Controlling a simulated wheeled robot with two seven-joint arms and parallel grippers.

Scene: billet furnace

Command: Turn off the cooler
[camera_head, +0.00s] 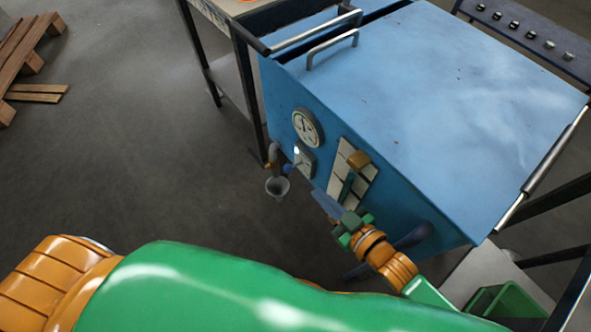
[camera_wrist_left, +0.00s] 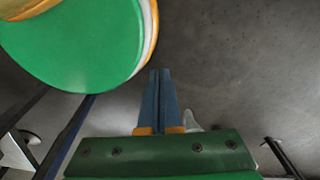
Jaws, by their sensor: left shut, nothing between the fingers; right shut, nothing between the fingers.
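The cooler (camera_head: 455,75) is a large blue box with metal handles on its lid. Its front has a round gauge (camera_head: 307,127) and, below it, a small grey control plate (camera_head: 305,162) with a bright white spot at its upper left. Right of these is a pale tiled panel (camera_head: 352,172) with a brass-coloured knob and a dark green bar. My right gripper (camera_head: 317,194) is shut and empty, just below the control plate and in front of the cooler; contact cannot be told. My left gripper (camera_wrist_left: 160,73) is shut and empty over dark floor in the left wrist view.
A tap with a small cup (camera_head: 277,186) sticks out at the cooler's left front. A table (camera_head: 243,8) stands behind left, a rack with knobs (camera_head: 530,35) at the back right. A green crate (camera_head: 505,305) is lower right, wooden pallets (camera_head: 30,50) far left.

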